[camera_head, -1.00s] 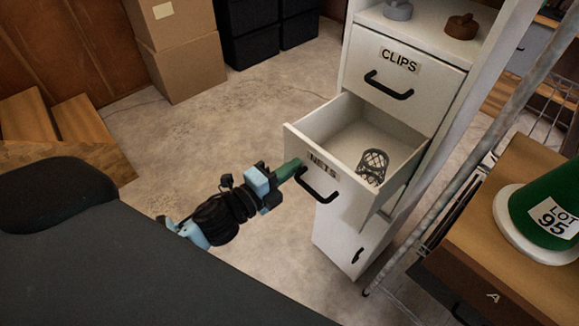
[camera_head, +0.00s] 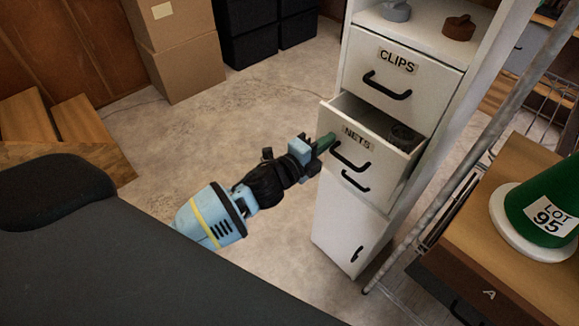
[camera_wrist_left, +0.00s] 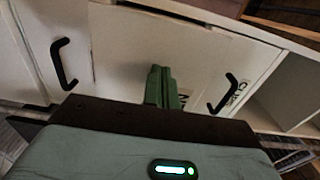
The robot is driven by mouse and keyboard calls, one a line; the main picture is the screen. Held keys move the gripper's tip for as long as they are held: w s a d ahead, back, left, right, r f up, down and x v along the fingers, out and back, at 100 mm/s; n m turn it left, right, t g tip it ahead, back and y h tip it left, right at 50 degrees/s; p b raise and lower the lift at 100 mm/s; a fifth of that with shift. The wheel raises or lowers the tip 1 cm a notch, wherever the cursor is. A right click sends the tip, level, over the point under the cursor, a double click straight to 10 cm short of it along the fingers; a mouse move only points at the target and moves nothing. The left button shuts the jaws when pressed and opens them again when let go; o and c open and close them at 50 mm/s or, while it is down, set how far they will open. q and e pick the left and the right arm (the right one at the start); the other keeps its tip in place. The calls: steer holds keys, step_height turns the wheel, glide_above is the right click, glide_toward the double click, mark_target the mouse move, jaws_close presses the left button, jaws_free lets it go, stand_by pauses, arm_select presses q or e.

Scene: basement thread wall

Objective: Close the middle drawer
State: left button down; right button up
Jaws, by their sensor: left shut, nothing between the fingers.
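The middle drawer (camera_head: 372,138), labelled NETS, is partly open in the white cabinet (camera_head: 331,210). Its black handle (camera_head: 350,157) is on the front, and a dark mesh basket (camera_head: 403,137) shows inside at the back. My left gripper (camera_head: 329,141) is shut, with its green fingertips at the left part of the drawer front beside the label. Whether they touch it is hard to tell. In the left wrist view the shut green fingers (camera_wrist_left: 160,88) point at the cabinet. My right gripper is not in view.
The closed CLIPS drawer (camera_head: 405,75) is above, and a lower door (camera_head: 345,225) is below. A metal ladder-like frame (camera_head: 471,165) and a wooden table (camera_head: 520,260) with a green cone (camera_head: 541,206) stand on the right. The floor (camera_head: 215,135) to the left is clear.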

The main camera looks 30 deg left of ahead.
arm_select(q)
steer(key=b+x, duration=0.1)
steer(key=x, duration=0.7)
steer(key=shift+f, duration=0.15)
steer(key=shift+r, duration=0.25)
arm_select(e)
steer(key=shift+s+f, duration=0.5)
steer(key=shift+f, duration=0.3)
arm_select(q)
steer(key=shift+w+r, duration=0.1)
steer(key=shift+r, duration=0.05)
steer(key=shift+a, duration=0.1)
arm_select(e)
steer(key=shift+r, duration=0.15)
